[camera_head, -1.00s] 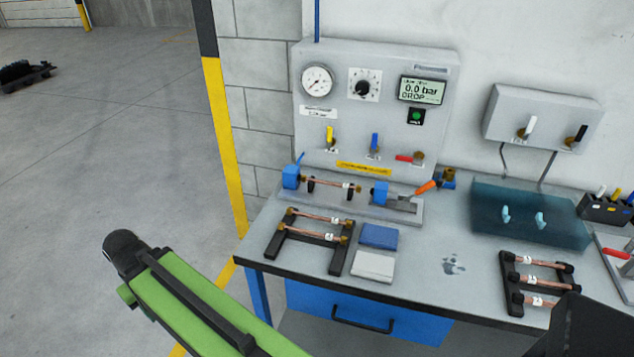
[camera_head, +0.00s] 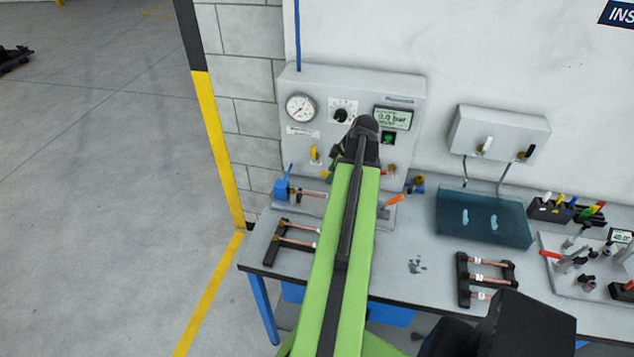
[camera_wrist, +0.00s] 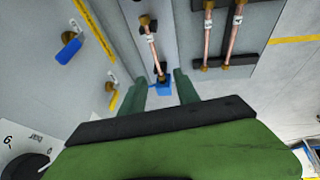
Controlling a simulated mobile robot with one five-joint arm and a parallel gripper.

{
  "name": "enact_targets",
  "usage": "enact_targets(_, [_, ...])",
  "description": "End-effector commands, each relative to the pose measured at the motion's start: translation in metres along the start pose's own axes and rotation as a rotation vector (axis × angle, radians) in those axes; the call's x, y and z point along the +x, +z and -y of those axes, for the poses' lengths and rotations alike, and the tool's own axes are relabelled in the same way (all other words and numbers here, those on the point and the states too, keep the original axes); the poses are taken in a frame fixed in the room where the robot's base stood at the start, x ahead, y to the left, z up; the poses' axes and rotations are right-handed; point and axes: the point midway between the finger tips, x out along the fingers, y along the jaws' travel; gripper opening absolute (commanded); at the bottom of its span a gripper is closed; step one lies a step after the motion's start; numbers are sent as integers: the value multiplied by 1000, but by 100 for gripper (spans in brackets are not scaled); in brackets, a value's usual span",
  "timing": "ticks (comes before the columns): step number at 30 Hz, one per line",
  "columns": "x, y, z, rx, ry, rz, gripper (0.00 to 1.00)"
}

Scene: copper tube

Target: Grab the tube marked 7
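I cannot read which tube is marked 7. One copper tube (camera_head: 311,194) with a white label sits in the bench fixture; it also shows in the wrist view (camera_wrist: 154,51). Two labelled tubes lie on the left black rack (camera_head: 270,258), partly hidden by my arm in the head view. They show in the wrist view as a nearer tube (camera_wrist: 207,42) and a farther tube (camera_wrist: 233,38). Several tubes (camera_head: 490,279) lie on the right rack. My gripper (camera_wrist: 160,76) is open and empty, its green fingers apart near the fixture's blue clamp (camera_wrist: 164,87).
A test panel (camera_head: 300,140) with gauge and valves stands behind the fixture, close to my gripper. The bench middle is mostly clear, with a dark smudge.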

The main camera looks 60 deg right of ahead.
Motion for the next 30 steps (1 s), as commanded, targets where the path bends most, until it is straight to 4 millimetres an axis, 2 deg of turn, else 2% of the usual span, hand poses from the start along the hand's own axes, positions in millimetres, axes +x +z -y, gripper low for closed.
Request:
enact_targets(1, [-10,9,-6,-4,11,-3,38])
enact_targets(3, [-13,15,-8,-11,18,-4,38])
enact_targets(8, [-6,17,-7,-14,18,-4,38])
enact_targets(11, [9,18,-7,-14,18,-4,38])
enact_targets(24, [108,19,-8,-14,17,-3,38])
enact_targets(27, [114,17,-9,-12,17,-3,38])
enact_targets(30, [112,16,-10,-11,18,-2,38])
